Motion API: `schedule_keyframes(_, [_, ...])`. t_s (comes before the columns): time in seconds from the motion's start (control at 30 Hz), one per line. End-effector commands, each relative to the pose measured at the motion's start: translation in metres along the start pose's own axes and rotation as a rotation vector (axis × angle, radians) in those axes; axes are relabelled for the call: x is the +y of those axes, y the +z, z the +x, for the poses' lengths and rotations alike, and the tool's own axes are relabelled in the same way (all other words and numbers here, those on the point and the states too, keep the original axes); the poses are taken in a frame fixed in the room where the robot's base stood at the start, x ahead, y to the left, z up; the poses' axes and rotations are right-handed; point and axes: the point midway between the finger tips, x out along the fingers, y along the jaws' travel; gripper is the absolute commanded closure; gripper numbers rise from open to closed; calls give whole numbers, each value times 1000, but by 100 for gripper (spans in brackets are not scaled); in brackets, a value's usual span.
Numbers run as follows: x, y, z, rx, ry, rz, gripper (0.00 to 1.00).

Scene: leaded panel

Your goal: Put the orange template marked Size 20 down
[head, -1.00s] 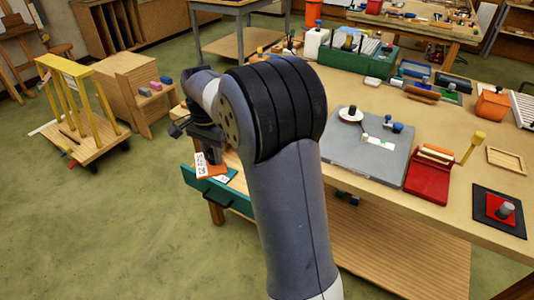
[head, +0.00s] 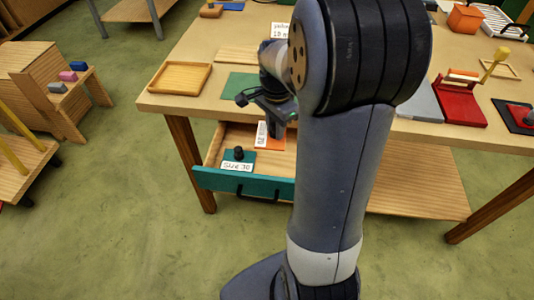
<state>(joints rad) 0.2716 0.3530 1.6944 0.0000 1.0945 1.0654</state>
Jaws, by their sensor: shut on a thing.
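My gripper (head: 276,122) points down over the open drawer (head: 215,180) at the table's front left. It is shut on the orange template (head: 274,143), whose white label stands sideways and is too small to read surely. The template is at the drawer's back part; I cannot tell whether it touches the drawer floor. A teal template (head: 230,157) with a dark knob and a label reading Size 30 lies in the drawer, to the left of the orange one. My arm hides the drawer's right part.
The drawer has a teal front with a dark handle. On the table (head: 160,103) above it are a wooden tray (head: 180,78) and a green mat (head: 240,86). A red stand (head: 455,103) is to the right.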

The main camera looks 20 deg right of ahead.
Motion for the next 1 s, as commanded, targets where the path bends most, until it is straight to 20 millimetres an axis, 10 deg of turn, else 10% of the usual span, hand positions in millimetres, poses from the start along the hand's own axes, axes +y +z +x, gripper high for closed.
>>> schedule_keyframes(0.7, [18,-4,104,-2,3,43,96])
schedule_keyframes(1.0, [17,-4,113,1,-1,43,96])
